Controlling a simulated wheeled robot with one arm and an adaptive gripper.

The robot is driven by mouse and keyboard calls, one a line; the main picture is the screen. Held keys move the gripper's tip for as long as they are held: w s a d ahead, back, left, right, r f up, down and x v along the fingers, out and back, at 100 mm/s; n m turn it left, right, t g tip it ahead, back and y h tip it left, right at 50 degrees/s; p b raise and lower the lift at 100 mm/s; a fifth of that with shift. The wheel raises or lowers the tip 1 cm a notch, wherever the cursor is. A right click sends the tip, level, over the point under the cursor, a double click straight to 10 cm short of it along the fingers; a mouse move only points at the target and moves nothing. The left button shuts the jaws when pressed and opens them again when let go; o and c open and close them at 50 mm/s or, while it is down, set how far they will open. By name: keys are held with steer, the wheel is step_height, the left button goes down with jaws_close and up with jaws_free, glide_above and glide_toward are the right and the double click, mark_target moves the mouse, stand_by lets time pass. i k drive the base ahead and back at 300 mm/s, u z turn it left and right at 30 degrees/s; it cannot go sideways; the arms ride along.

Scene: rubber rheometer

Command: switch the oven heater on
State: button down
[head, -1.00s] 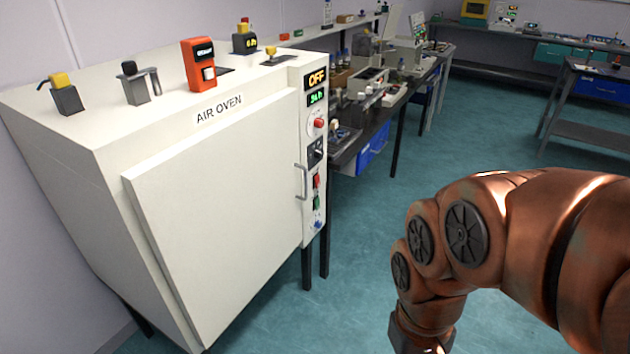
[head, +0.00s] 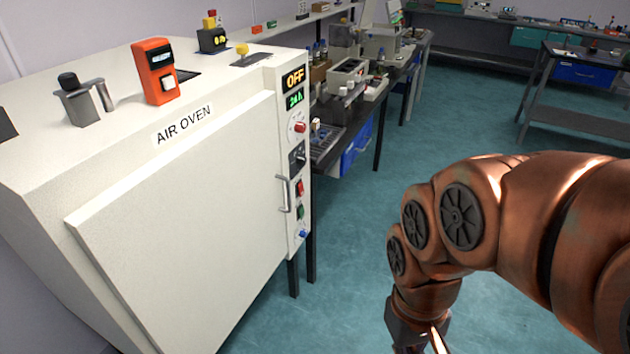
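The white air oven (head: 180,230) stands at the left with its door closed. Its narrow control panel (head: 299,215) runs down the right side of the front. The top display (head: 294,79) reads OFF, and a green display (head: 295,99) sits below it. Down the panel are a red knob (head: 300,127), a dark switch (head: 298,156), a red button (head: 300,187), a green button (head: 300,212) and a blue knob (head: 303,234). My gripper (head: 420,345) is partly cut off at the bottom edge, right of the oven and apart from it. Its fingertips are hidden.
An orange device (head: 155,71), a clamp-like part (head: 85,102) and a yellow-black device (head: 212,38) stand on the oven's top. The door handle (head: 283,194) sticks out beside the panel. A bench with instruments (head: 352,125) stands behind. The teal floor (head: 365,260) before the panel is clear.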

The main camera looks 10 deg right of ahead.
mark_target(301, 188)
steer(key=u, duration=0.3)
steer(key=i, duration=0.75)
steer(key=u, duration=0.45)
